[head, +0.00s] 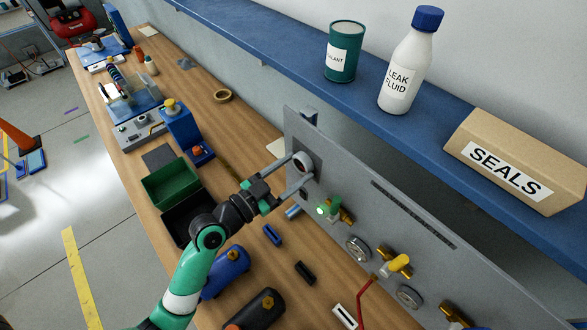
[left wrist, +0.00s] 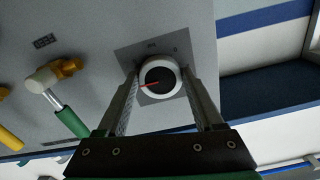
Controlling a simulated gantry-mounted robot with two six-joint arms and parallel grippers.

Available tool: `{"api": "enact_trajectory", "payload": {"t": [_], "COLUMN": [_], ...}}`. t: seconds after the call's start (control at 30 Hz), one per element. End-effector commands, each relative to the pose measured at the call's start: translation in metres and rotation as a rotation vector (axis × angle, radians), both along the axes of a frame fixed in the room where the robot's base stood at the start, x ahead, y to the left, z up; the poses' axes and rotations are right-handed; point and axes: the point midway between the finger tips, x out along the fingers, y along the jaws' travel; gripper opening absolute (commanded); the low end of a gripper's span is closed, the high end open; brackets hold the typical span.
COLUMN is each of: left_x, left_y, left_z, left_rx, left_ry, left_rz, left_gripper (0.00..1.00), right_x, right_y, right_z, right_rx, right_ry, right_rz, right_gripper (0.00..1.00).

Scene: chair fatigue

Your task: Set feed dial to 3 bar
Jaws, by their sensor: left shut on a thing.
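In the left wrist view the dial (left wrist: 160,79) has a red pointer aimed left and slightly down. Scale marks around it are too small to read. My left gripper (head: 300,170) is at the panel, one finger on each side of the dial, shut on it. The fingers also show in the left wrist view (left wrist: 160,88). My right gripper is not in view.
A lever valve with a green handle (head: 328,209), a gauge (head: 358,249) and a yellow-handled valve (head: 398,264) sit along the panel. A green bin (head: 170,184) and blue and black cylinders lie on the bench. A blue shelf (head: 290,55) runs above, carrying a can, bottle and box.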

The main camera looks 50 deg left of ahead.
Motion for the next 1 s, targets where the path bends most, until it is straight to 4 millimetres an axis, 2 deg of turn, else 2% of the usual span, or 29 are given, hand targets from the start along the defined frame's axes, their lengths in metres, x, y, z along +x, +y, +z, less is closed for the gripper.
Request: {"api": "enact_trajectory", "payload": {"t": [0.47, 1.0], "left_x": [0.0, 0.0], "left_y": [0.0, -0.003], "left_z": [0.001, 0.003], "left_rx": [-0.096, -0.556], "left_ry": [0.001, 0.008], "left_rz": [0.0, 0.0], "left_gripper": [0.13, 0.13], "right_x": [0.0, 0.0], "right_y": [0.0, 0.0], "right_z": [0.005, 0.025], "right_rx": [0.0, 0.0], "right_ry": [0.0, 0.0], "right_rz": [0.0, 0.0], "right_gripper": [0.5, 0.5]}}
